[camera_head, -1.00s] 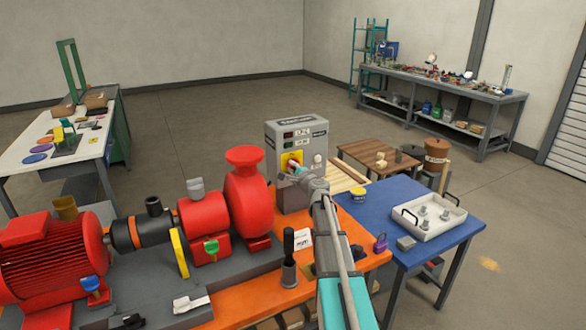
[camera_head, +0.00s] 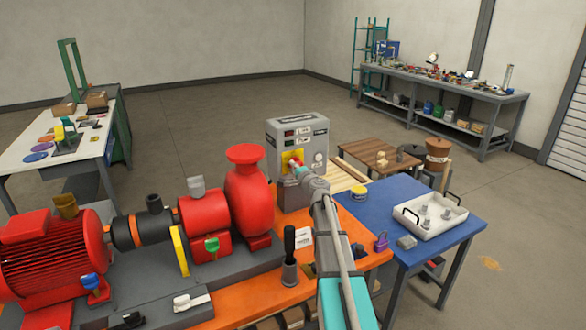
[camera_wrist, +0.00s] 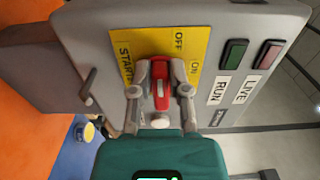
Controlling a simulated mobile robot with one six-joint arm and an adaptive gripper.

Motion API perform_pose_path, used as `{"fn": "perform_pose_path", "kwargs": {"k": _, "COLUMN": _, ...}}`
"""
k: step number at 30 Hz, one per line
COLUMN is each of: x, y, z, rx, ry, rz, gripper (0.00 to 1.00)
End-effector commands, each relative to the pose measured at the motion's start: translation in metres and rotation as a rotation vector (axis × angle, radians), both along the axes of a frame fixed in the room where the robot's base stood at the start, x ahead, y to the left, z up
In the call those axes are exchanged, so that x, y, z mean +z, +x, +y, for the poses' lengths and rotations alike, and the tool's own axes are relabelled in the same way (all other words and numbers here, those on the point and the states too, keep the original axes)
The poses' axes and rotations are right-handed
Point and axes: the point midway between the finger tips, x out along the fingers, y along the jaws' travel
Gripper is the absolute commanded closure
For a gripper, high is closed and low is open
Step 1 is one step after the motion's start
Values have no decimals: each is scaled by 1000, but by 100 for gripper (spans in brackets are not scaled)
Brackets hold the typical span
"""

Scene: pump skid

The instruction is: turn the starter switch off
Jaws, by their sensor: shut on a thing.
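The starter switch has a red handle (camera_wrist: 160,72) on a yellow plate (camera_wrist: 199,44) marked OFF, ON and STARTER. In the wrist view the handle's long axis runs up the picture, its far end near the OFF label. My gripper (camera_wrist: 160,85) is shut on the red handle, with one finger on each side. In the head view the gripper (camera_head: 299,168) reaches the yellow plate (camera_head: 286,163) on the front of the grey starter box (camera_head: 293,194). My fingers hide part of the handle and plate.
Green RUN (camera_wrist: 233,54) and red LIVE (camera_wrist: 269,55) lamps sit beside the plate; both look dark. A small lever (camera_wrist: 88,83) stands on the other side. The red pump (camera_head: 247,195) is left of the box; a blue table (camera_head: 403,240) with a white tray (camera_head: 448,222) is right.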

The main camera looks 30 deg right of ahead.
Motion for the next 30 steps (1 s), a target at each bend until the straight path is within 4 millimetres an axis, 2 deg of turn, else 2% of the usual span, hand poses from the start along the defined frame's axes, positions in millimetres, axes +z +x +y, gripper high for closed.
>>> {"fn": "perform_pose_path", "kwargs": {"k": 1, "x": -1, "y": -1, "z": 1, "rx": 1, "ry": -3, "rz": 1, "gripper": 72}}
{"fn": "perform_pose_path", "kwargs": {"k": 6, "x": 0, "y": 0, "z": 0, "rx": 1, "ry": -2, "rz": 1, "gripper": 43}}
{"fn": "perform_pose_path", "kwargs": {"k": 20, "x": 0, "y": -3, "z": 0, "rx": 0, "ry": 0, "rz": 0, "gripper": 43}}
{"fn": "perform_pose_path", "kwargs": {"k": 26, "x": 0, "y": -19, "z": 1, "rx": 0, "ry": 0, "rz": 0, "gripper": 43}}
{"fn": "perform_pose_path", "kwargs": {"k": 30, "x": 0, "y": -37, "z": 1, "rx": 0, "ry": 0, "rz": 0, "gripper": 43}}
